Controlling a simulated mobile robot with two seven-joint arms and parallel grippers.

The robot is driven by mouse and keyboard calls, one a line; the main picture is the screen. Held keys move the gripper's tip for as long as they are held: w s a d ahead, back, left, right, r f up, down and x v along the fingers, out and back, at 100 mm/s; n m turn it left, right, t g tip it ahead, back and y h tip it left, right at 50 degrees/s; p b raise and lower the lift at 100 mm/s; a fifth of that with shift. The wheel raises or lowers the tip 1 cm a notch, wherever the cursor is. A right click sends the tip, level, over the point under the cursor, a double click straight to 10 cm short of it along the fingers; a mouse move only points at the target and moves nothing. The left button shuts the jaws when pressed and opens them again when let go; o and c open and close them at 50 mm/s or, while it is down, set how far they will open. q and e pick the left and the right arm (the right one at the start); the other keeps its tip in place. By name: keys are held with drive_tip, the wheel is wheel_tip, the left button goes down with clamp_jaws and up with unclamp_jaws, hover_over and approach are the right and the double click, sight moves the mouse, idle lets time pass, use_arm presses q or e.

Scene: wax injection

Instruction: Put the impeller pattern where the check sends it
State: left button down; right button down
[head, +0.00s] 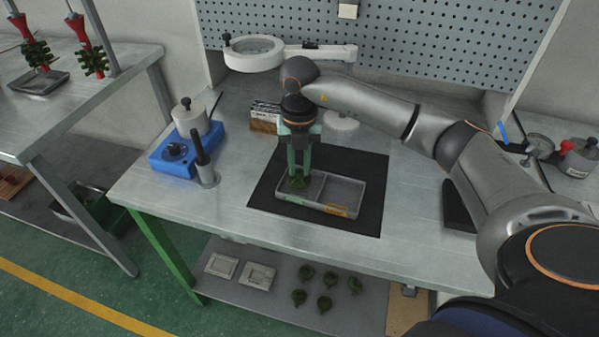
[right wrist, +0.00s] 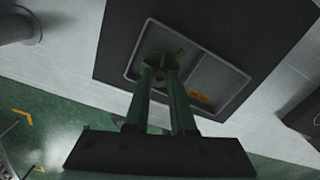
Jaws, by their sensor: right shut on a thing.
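The green impeller pattern (head: 298,182) is at the left compartment of the grey two-compartment tray (head: 318,208); I cannot tell whether it touches the tray floor. My right gripper (head: 299,172) points down over that compartment, shut on the pattern. In the right wrist view the two green fingers (right wrist: 160,75) meet at the impeller pattern (right wrist: 163,54), over one compartment of the tray (right wrist: 228,80). The other compartment looks empty. A yellow-orange label (head: 338,210) is on the tray's front wall by the right compartment. My left gripper is not in view.
The tray sits on a black mat (head: 370,195) on the metal bench. A blue wax heater (head: 172,158) and a dark pen-like tool in a holder (head: 207,172) stand left. A ring magnifier (head: 254,53) is behind. Several green patterns (head: 325,303) lie on the lower shelf.

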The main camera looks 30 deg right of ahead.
sight(299, 171)
wheel_tip(299, 171, down, 2)
drive_tip(key=shift+s+f, duration=0.1)
drive_tip(key=shift+f, duration=0.15)
drive_tip(key=shift+f, duration=0.2)
drive_tip(key=c, duration=0.8)
unclamp_jaws()
drive_tip(key=shift+o, duration=0.2)
drive_tip(key=shift+r, duration=0.45)
wheel_tip(299, 171, up, 12)
drive_tip(key=shift+f, duration=0.25)
